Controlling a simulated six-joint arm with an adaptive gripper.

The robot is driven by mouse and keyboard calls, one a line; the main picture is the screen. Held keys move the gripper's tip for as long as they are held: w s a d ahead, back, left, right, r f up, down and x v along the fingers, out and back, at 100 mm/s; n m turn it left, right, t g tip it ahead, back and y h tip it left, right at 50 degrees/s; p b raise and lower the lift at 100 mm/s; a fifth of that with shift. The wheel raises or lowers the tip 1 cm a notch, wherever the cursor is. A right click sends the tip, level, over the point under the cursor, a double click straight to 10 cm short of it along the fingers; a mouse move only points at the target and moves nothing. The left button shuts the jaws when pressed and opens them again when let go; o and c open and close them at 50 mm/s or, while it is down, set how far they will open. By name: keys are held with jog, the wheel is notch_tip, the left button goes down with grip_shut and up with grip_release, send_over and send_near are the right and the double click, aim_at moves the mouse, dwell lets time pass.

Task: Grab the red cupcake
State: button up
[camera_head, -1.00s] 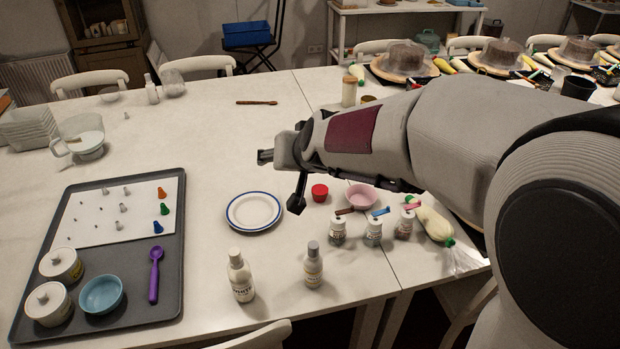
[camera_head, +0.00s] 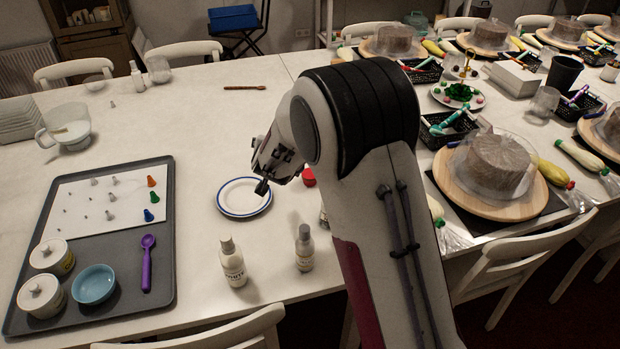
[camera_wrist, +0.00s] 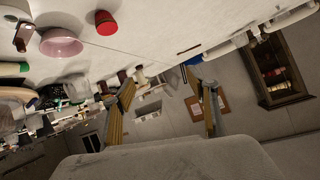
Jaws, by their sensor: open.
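The red cupcake (camera_head: 308,177) sits on the white table just right of the blue-rimmed plate (camera_head: 244,212) in the head view, partly hidden by my arm. In the wrist view the small red cupcake (camera_wrist: 106,23) shows at the upper left, beside a pink bowl (camera_wrist: 61,43). My gripper (camera_head: 262,187) is open and hangs over the plate, left of the cupcake and apart from it. Its two fingers also show in the wrist view (camera_wrist: 165,100), with nothing between them.
White bottles (camera_head: 232,263) and (camera_head: 304,248) stand in front of the plate. A grey tray (camera_head: 110,222) with jars, a blue bowl and a purple scoop lies at left. Cakes on wooden turntables (camera_head: 450,190) fill the right. The table behind the plate is mostly clear.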

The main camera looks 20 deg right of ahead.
jog(key=d+f+h, duration=0.2)
jog(key=f, duration=0.3)
jog(key=w+d+f+m+h, duration=0.1)
jog(key=d+f+h, duration=0.1)
jog(key=f, duration=0.4)
jog(key=d+f+m+h, duration=0.1)
jog(key=d+f, duration=0.1)
jog(key=f, duration=0.4)
jog(key=shift+w+d+f+g+h, duration=0.1)
jog(key=shift+w+d+g+h, duration=0.1)
jog(key=shift+w+g+h, duration=0.15)
jog(key=shift+x, duration=1.25)
jog(key=shift+f+x, duration=0.2)
jog(key=shift+x, duration=2.4)
jog(key=shift+s+a, duration=0.1)
jog(key=shift+a, duration=0.05)
jog(key=shift+c, duration=0.5)
jog(key=c, duration=1.1)
